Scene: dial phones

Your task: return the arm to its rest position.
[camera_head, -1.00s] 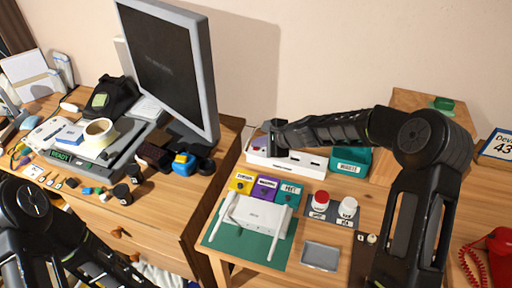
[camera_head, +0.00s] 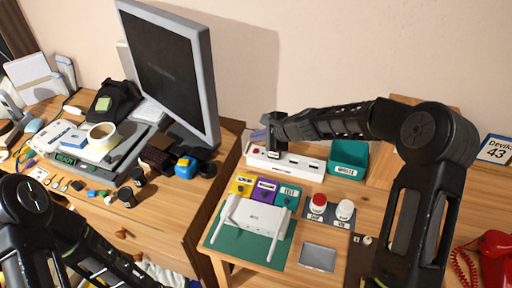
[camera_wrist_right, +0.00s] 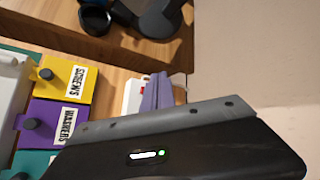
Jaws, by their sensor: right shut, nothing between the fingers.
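My right arm (camera_head: 430,135) reaches in from the right across the side table. Its gripper (camera_head: 273,140) is shut and empty near the left end of the white power strip (camera_head: 299,165). It appears to be just above or behind the strip; the exact gap cannot be told. In the right wrist view a dark part of my arm fills the lower middle and hides much of the strip. My left arm (camera_head: 30,205) shows at the lower left. Its gripper is outside the frame.
A white router (camera_head: 258,215) lies on a green mat, with yellow, purple and teal labelled boxes (camera_head: 265,190) behind it. A monitor (camera_head: 165,70) stands left.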

